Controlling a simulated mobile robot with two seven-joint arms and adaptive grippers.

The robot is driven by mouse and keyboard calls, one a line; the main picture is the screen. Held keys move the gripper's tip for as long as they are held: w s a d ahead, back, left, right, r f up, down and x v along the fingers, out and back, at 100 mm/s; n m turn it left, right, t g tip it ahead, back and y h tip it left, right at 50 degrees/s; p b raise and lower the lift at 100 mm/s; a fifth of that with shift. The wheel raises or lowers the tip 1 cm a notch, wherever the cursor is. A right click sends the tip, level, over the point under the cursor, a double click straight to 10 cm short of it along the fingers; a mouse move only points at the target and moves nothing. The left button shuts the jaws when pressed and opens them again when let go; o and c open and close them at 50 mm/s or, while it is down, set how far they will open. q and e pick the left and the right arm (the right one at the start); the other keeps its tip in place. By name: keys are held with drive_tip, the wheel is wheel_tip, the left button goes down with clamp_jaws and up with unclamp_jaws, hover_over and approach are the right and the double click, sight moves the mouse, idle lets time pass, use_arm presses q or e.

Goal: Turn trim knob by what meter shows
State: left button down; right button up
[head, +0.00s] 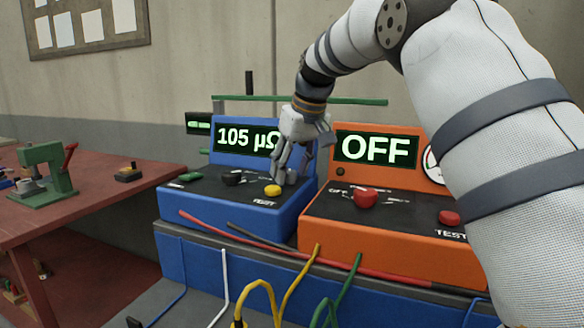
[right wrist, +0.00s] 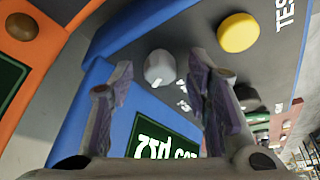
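The blue meter box (head: 290,218) has a display (head: 246,138) that reads "105 µΩ". In the right wrist view a grey round knob (right wrist: 159,67) with a white mark stands on its dark panel. I take it for the trim knob; in the head view my right gripper (head: 290,168) hides it. In the right wrist view the two fingers of this gripper (right wrist: 160,75) are spread apart, one on each side of the knob, with gaps between. The yellow TEST button (head: 272,190) is beside it. My left gripper is not in view.
An orange box (head: 385,228) showing "OFF" stands to the right, with a red knob (head: 365,197) and a red button (head: 449,217). Red and black leads lie along the front. A red bench (head: 100,205) with a green press (head: 48,170) is at left.

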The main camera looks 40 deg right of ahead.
drive_tip(key=shift+r, duration=0.1)
drive_tip(key=v, duration=1.1)
drive_tip(key=shift+s+r, duration=0.15)
drive_tip(key=shift+r, duration=0.25)
